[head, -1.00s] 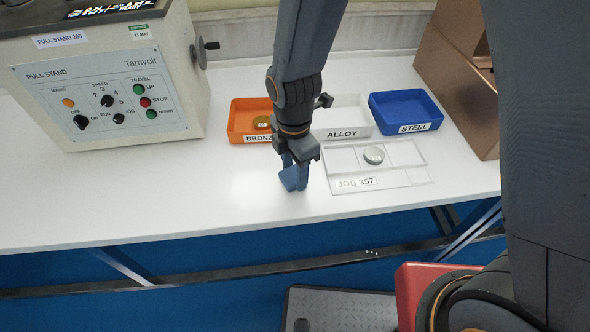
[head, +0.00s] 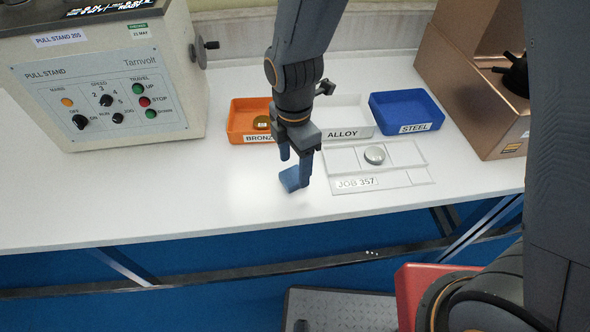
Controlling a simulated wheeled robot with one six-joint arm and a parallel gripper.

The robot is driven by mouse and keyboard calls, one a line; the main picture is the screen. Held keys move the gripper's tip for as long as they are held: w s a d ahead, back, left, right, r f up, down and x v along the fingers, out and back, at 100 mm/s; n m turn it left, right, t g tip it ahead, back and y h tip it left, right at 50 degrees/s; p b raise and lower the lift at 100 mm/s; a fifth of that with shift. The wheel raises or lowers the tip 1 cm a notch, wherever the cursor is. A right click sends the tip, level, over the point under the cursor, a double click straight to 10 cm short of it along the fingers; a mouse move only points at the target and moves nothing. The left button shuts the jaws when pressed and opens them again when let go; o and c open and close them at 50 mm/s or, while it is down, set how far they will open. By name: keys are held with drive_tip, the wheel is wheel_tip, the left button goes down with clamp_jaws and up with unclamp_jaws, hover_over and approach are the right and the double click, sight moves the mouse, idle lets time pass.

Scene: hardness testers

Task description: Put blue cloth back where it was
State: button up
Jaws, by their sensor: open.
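The blue cloth (head: 290,179) lies as a small folded piece on the white table (head: 200,195), left of the clear job tray (head: 418,176) labelled JOB 357. My gripper (head: 295,170) points down just above and beside the cloth. Its two fingers are apart. One finger stands in front of the cloth's right side, so part of the cloth is hidden. I cannot tell whether that finger touches it.
Behind my gripper stand an orange BRONZE bin (head: 238,122) holding a gold disc (head: 262,122), a white ALLOY bin (head: 352,115) and a blue STEEL bin (head: 405,108). A silver disc (head: 374,155) sits in the job tray. A pull stand (head: 100,90) is left; a copper-coloured machine (head: 465,95) is right.

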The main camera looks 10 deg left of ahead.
sight(294, 175)
wheel_tip(294, 175, up, 9)
drive_tip(key=b, duration=0.1)
drive_tip(key=s+d+f+m, duration=0.1)
drive_tip(key=s+d+m, duration=0.1)
drive_tip(key=d+m, duration=2.2)
drive_tip(key=shift+s+d+m+t, duration=0.15)
drive_tip(key=shift+s+m+t, duration=0.2)
drive_tip(key=shift+m, duration=0.25)
